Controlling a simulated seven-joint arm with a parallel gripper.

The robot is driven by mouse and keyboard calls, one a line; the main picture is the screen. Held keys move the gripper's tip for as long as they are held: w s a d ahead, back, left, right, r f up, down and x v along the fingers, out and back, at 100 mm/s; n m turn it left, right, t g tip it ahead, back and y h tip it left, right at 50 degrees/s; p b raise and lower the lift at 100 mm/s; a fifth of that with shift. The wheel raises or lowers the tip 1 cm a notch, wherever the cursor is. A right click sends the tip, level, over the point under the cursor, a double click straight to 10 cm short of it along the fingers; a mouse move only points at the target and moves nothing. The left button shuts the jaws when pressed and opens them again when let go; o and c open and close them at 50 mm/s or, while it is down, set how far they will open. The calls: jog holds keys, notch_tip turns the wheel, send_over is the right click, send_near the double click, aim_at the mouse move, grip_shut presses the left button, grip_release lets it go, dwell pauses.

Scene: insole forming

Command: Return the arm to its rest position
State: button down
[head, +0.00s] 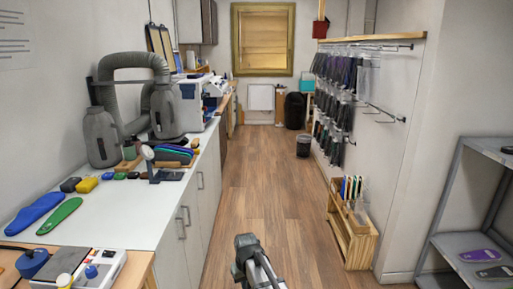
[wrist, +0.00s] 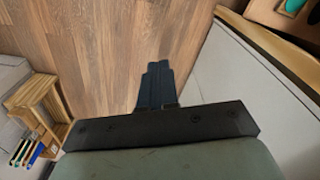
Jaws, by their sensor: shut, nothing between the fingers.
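My gripper (wrist: 157,72) shows in the wrist view with its two dark fingers pressed together. It is shut and empty. It hangs over the bare wooden floor (wrist: 110,40), apart from the furniture. In the head view part of my grey arm (head: 257,262) shows at the bottom middle, in the aisle right of the white counter. The fingers cannot be made out in the head view.
A white counter (head: 120,213) runs along the left, with blue and green insoles (head: 59,216) on it. A wooden rack (head: 352,240) stands on the floor to the right, also in the wrist view (wrist: 40,100). A grey shelf (head: 465,240) stands further right. The aisle ahead is clear.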

jog(key=s+d+f+m, duration=0.2)
jog(key=s+d+f, duration=0.4)
jog(key=d, duration=0.4)
jog(key=s+d+f+m, duration=0.35)
jog(key=s+d, duration=0.35)
jog(key=d, duration=0.4)
jog(key=s+f+g, duration=0.3)
jog(key=s+f, duration=0.7)
jog(key=s, duration=0.5)
jog(key=s+f+g, duration=0.4)
jog(key=s+f, duration=0.7)
jog(key=s, duration=0.4)
jog(key=shift+n, duration=0.45)
